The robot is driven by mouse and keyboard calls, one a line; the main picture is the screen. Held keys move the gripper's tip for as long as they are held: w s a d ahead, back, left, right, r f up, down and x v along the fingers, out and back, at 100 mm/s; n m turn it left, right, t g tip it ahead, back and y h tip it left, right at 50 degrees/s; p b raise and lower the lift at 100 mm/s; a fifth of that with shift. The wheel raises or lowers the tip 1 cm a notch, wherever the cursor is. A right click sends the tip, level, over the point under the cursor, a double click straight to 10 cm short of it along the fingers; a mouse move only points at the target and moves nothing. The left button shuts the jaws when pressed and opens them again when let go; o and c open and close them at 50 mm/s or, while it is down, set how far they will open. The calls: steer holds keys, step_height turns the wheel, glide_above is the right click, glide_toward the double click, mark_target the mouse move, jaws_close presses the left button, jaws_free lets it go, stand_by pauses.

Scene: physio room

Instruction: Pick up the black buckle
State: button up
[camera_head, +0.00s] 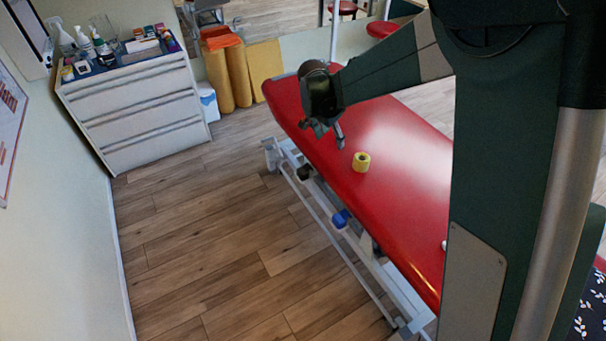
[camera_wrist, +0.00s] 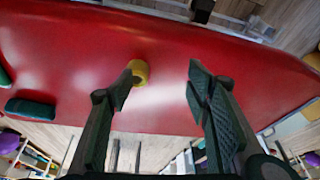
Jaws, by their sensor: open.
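I cannot pick out a black buckle for certain in either view. My gripper (camera_head: 329,132) hangs over the far part of the red treatment table (camera_head: 400,150). In the wrist view my gripper (camera_wrist: 160,82) is open, its two fingers wide apart, with only red table top showing between them. A yellow roll (camera_head: 361,162) stands on the table near the gripper. In the wrist view the yellow roll (camera_wrist: 139,72) shows beside the left fingertip, which partly overlaps it. My arm hides part of the table in the head view.
A dark knob (camera_head: 304,173) and a blue part (camera_head: 341,218) sit on the table's side frame. Dark green shapes (camera_wrist: 28,112) show at the wrist view's left; I cannot tell what they are. A white drawer cabinet (camera_head: 140,105) stands at back left. The wooden floor (camera_head: 210,240) is clear.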

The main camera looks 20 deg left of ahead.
steer(key=m+h, duration=0.1)
steer(key=m, duration=0.1)
glide_toward(303, 170)
steer(key=shift+w+f, duration=0.2)
steer(key=shift+f, duration=0.25)
steer(key=shift+x, duration=1.25)
steer(key=shift+b+x, duration=0.9)
steer(key=shift+x, duration=1.7)
steer(key=c, duration=1)
